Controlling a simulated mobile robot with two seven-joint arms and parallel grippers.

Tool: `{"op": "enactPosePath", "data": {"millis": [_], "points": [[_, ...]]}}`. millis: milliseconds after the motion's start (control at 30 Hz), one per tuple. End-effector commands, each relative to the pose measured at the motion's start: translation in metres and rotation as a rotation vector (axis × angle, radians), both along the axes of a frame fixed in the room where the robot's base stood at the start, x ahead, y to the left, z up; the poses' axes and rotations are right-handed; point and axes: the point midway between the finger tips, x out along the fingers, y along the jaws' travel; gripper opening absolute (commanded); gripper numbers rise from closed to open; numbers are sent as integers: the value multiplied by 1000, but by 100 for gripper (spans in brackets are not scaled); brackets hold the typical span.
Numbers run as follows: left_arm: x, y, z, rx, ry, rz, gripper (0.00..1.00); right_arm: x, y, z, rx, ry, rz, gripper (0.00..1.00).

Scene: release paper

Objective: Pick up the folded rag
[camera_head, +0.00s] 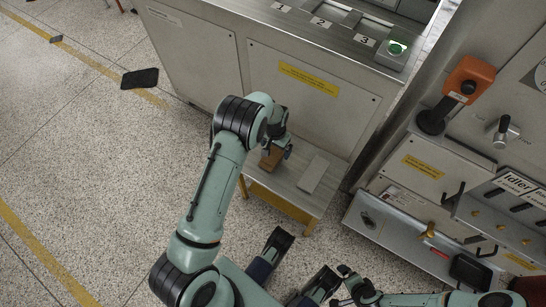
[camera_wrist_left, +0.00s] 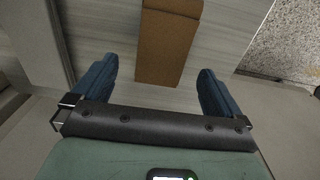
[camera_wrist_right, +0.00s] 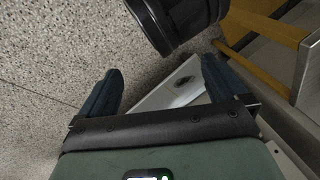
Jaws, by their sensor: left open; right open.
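The folded rag looks like a brown, block-shaped folded piece (camera_head: 271,157) on a small low table (camera_head: 285,198) by the grey machine. In the left wrist view the rag (camera_wrist_left: 167,45) lies ahead, between the lines of the two fingers. My left gripper (camera_wrist_left: 157,66) is open, with visible space on both sides of the rag. In the head view my left gripper (camera_head: 284,146) is at the rag, partly hiding it. My right gripper (camera_head: 345,271) is open and empty, low and away from the table. It shows in the right wrist view (camera_wrist_right: 162,66) over the floor.
A pale flat bar (camera_head: 313,174) lies on the table to the right of the rag. The grey machine (camera_head: 310,90) stands close behind the table. A panel with hooks and knobs (camera_head: 430,220) is at the right. The floor (camera_head: 100,170) at the left is mostly clear.

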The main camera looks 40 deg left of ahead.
Motion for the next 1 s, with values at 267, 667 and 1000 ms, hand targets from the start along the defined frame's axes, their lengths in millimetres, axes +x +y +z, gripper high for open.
{"op": "enactPosePath", "data": {"millis": [267, 667, 1000], "points": [[-8, 1, -40, 1, 2, 1, 100, 16, -8, -12, -21, -40, -17, 99], [-8, 1, -40, 0, 1, 0, 42, 16, -8, -11, -21, -42, -18, 99], [-8, 1, -38, 1, 0, 0, 42, 15, -8, -11, -20, -41, -17, 99]]}}
